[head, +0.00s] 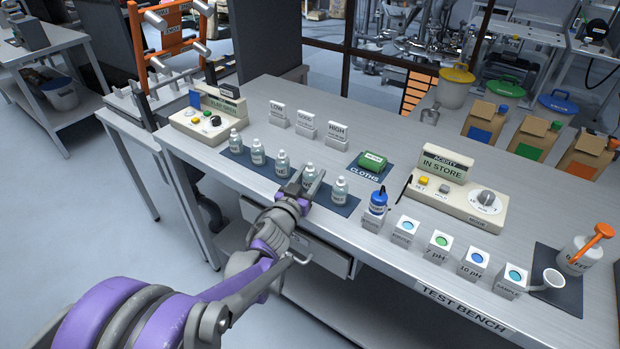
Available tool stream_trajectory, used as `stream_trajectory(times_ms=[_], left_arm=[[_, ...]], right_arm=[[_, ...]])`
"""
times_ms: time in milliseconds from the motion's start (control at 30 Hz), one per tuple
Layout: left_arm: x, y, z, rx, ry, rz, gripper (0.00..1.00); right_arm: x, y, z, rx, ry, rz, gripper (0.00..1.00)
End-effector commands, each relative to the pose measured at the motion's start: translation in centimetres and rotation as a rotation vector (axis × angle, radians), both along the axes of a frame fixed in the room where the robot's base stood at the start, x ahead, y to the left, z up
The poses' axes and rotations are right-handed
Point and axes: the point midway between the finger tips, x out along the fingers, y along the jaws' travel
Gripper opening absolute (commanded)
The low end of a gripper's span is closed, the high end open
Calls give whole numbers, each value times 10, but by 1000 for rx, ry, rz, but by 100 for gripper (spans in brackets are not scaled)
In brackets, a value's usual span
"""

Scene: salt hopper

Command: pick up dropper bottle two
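Several small clear dropper bottles with pale caps and white labels stand in a row on a long dark blue mat (262,169). The label numbers are too small to read, so I cannot tell which is bottle two. The row includes bottles at the far left (236,143), second (258,154), third (282,165), and right end (339,192). My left gripper (309,183) reaches in low over the front of the mat. Its two fingers stand apart around another bottle (309,173), between the third and right-end ones. Whether they touch it is unclear. My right gripper is out of view.
A control box (204,122) stands left of the mat; LOW to HIGH blocks (306,126) stand behind.

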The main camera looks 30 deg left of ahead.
Motion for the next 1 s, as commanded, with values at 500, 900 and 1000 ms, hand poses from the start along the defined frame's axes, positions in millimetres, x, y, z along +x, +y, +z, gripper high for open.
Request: stream_trajectory(times_ms=[500, 900, 1000], left_arm=[[0, 0, 1, 0, 0, 0, 0], [0, 0, 64, 0, -1, 0, 0], [-1, 0, 81, 0, -1, 0, 0]], right_arm=[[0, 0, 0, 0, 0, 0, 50], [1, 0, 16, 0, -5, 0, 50], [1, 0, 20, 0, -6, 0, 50]])
